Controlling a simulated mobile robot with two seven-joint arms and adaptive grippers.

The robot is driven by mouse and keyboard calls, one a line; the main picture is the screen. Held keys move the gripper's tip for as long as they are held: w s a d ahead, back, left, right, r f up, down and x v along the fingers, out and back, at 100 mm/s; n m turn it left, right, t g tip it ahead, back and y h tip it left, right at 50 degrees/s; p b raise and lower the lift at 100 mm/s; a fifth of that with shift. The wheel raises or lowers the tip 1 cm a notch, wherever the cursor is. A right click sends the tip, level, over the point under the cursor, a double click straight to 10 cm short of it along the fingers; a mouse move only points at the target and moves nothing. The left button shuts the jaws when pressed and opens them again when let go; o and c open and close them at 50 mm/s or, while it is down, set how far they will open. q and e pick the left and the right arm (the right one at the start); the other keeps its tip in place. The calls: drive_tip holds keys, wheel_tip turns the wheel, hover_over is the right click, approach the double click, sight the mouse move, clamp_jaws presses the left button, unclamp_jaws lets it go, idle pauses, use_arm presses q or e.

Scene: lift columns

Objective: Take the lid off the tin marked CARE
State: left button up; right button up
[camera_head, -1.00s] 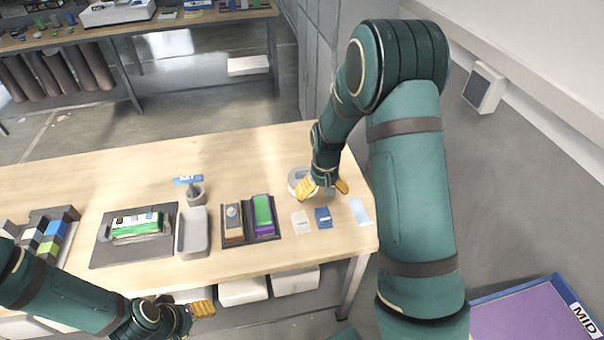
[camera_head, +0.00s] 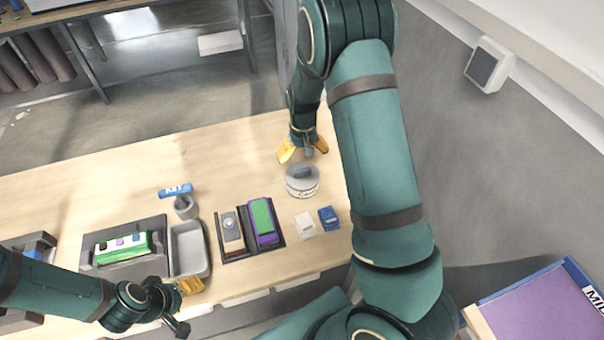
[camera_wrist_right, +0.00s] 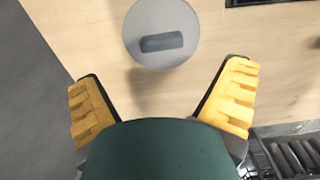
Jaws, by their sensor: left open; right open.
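A round, pale tin (camera_head: 303,190) stands upright on the wooden table, with small dark lettering on its side. Its lid (camera_head: 296,177) is on, with a dark grey bar handle on top. My right gripper (camera_head: 303,152) is just beyond the tin, open and empty, its yellow fingers apart. In the right wrist view the round lid (camera_wrist_right: 185,25) lies ahead of the open gripper (camera_wrist_right: 160,90), not between the fingers. My left gripper (camera_head: 188,305) is open and empty at the table's front edge, left of the tin and partly seen.
A dark tray with a brown and a purple-green block (camera_head: 263,222) lies left of the tin. White (camera_head: 305,224) and blue (camera_head: 328,217) small items lie in front. A grey bin (camera_head: 190,250) and cup (camera_head: 185,206) are further left. The table (camera_head: 240,160) behind is clear.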

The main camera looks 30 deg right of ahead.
sight(302, 169)
wheel_tip(302, 169, down, 2)
drive_tip(key=shift+w, duration=0.15)
drive_tip(key=shift+s+f, duration=0.2)
drive_tip(key=shift+f, duration=0.3)
wheel_tip(302, 169, down, 4)
drive_tip(key=shift+s+a+f, duration=0.1)
drive_tip(key=shift+a+f, duration=0.05)
drive_tip(key=shift+f, duration=0.05)
drive_tip(key=c, duration=1.3)
